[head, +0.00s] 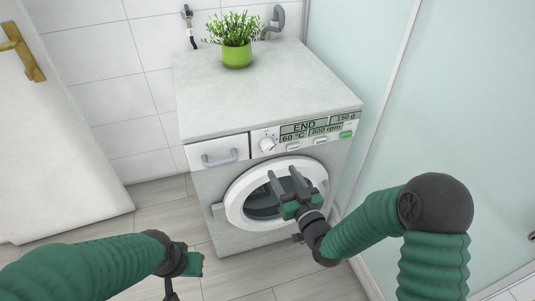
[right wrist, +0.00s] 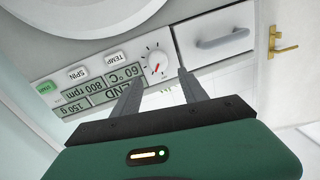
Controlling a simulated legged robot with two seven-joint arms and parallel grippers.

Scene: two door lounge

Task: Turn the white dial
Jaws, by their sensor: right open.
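The white dial (head: 267,144) is on the front panel of the washing machine (head: 215,115), left of the display. In the right wrist view the dial (right wrist: 156,62) is a round knob with a red mark and tick marks around it. My right gripper (head: 284,175) is open and empty, in front of the machine just below the panel in the head view. In the right wrist view its two fingers (right wrist: 160,78) point toward the dial, one on each side of it in the picture; I see no contact.
The display (head: 305,129) reads END, with buttons under it. A drawer with a grey handle (head: 220,158) is left of the dial. The round door (head: 235,200) is below. A potted plant (head: 237,55) stands on top. A glass panel is at right, a white door at left.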

